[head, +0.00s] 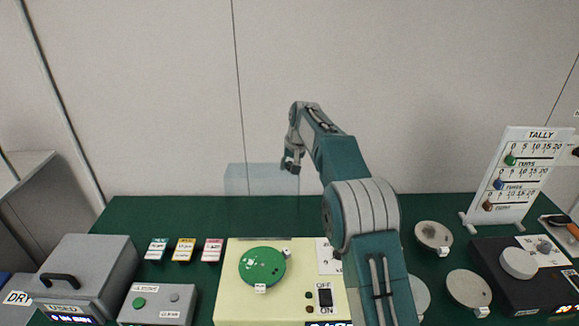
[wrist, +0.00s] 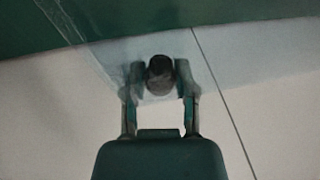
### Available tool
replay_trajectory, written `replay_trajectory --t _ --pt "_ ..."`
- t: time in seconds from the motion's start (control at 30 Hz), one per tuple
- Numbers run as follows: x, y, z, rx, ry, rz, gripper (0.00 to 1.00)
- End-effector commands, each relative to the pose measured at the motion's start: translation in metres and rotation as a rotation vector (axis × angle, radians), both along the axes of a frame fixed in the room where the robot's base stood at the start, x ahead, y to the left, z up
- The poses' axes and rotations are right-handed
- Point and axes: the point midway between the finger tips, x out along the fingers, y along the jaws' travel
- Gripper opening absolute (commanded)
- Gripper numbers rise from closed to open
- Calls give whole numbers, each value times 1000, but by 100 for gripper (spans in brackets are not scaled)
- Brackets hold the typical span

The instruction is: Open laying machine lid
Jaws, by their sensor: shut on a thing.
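The laying machine appears to be the cream box (head: 230,300) with a green round plate (head: 262,267) on its exposed top. A clear bluish lid (head: 245,180) stands raised behind the plate, above the table's back edge. My gripper (head: 291,166) is at the lid's upper right part. In the wrist view my gripper (wrist: 160,88) is shut on a dark round knob (wrist: 160,70) on the clear lid (wrist: 115,55). The lid's lower part and hinge are hard to make out.
A grey box with a handle (head: 88,265) and a control box (head: 157,306) stand at left. Coloured packs (head: 183,250) lie behind them. At right are round plates (head: 433,236), a black device (head: 500,275) and a tally board (head: 515,180). A wall rises behind.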

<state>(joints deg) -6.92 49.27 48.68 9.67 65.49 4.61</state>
Motion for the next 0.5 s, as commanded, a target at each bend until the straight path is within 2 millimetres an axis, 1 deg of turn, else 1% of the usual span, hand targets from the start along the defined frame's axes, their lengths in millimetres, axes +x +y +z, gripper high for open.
replay_trajectory --t 0.33,0.37,0.4,0.43,0.5 --pt "1 1 2 1 -8 2 0" --pt "1 1 2 1 -8 2 50" --pt "1 1 2 2 -8 1 67" --pt "1 1 2 2 -7 1 71" --pt "1 1 1 1 -6 1 71"
